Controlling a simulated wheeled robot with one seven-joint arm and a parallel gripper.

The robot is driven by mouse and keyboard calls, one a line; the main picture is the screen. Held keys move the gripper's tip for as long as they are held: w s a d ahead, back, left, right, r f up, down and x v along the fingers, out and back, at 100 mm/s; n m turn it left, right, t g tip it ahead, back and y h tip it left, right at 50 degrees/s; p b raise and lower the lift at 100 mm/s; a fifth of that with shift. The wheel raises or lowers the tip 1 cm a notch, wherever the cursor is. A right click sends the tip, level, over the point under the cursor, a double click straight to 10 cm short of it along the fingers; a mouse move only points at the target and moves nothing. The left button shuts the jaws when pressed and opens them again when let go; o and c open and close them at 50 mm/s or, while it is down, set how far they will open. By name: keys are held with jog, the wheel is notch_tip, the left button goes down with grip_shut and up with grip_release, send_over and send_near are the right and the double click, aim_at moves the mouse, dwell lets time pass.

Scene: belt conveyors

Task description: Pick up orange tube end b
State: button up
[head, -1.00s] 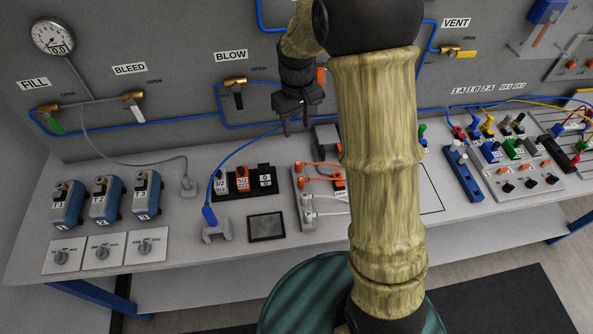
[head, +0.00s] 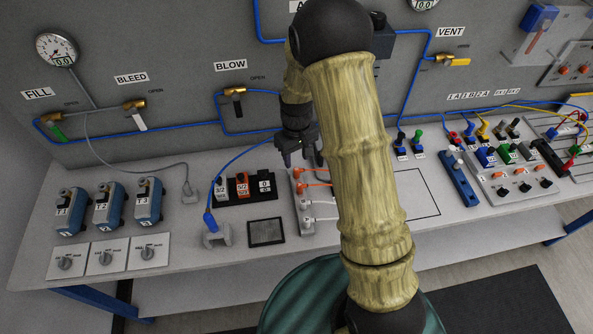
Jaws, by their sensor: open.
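Two orange tubes sit in a light grey holder (head: 307,228) on the bench. The upper orange tube end (head: 298,172) and the lower orange tube end (head: 301,187) are at the holder's left side. I cannot read which is b. The tubes run right and pass behind my arm, so their other ends are hidden. My gripper (head: 303,163) is open and empty, pointing down. In the picture its fingertips are just above the upper orange end; I see no contact.
White tubes (head: 320,203) lie in the same holder below the orange ones. Left of it are a black valve rack (head: 250,197), a dark mesh pad (head: 266,232) and a grey stand with a blue plug (head: 211,222). A blue terminal bar (head: 460,180) stands right.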

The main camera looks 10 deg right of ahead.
aim_at(296, 169)
jog(key=shift+f, duration=1)
jog(key=shift+f, duration=0.1)
jog(key=shift+w+f+p, duration=0.1)
jog(key=shift+f+p, duration=1.2)
jog(key=shift+f, duration=1.2)
grip_shut()
